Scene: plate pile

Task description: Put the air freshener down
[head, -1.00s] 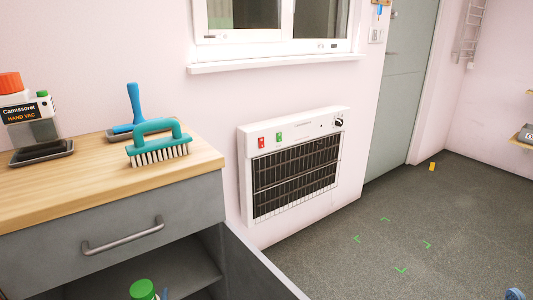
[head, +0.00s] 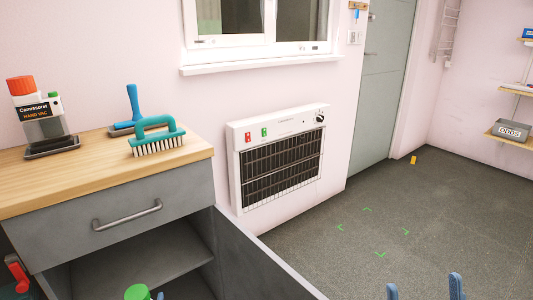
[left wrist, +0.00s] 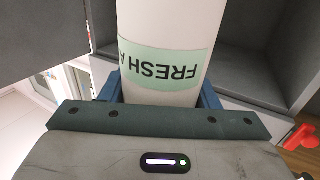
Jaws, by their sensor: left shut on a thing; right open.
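The air freshener (left wrist: 165,25) is a white can with a pale green label reading "FRESH A", upside down in the left wrist view. My left gripper (left wrist: 158,92) is shut around it, a blue finger on each side. In the head view a green cap (head: 137,292), which looks like the can's top, shows at the bottom edge in front of the open cabinet; the rest is cut off. My right gripper (head: 424,289) is open and empty at the bottom right, its two blue fingertips well apart above the floor.
The grey cabinet (head: 150,190) stands open below its drawer, with a shelf inside. Green corner marks (head: 380,254) lie on clear floor.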

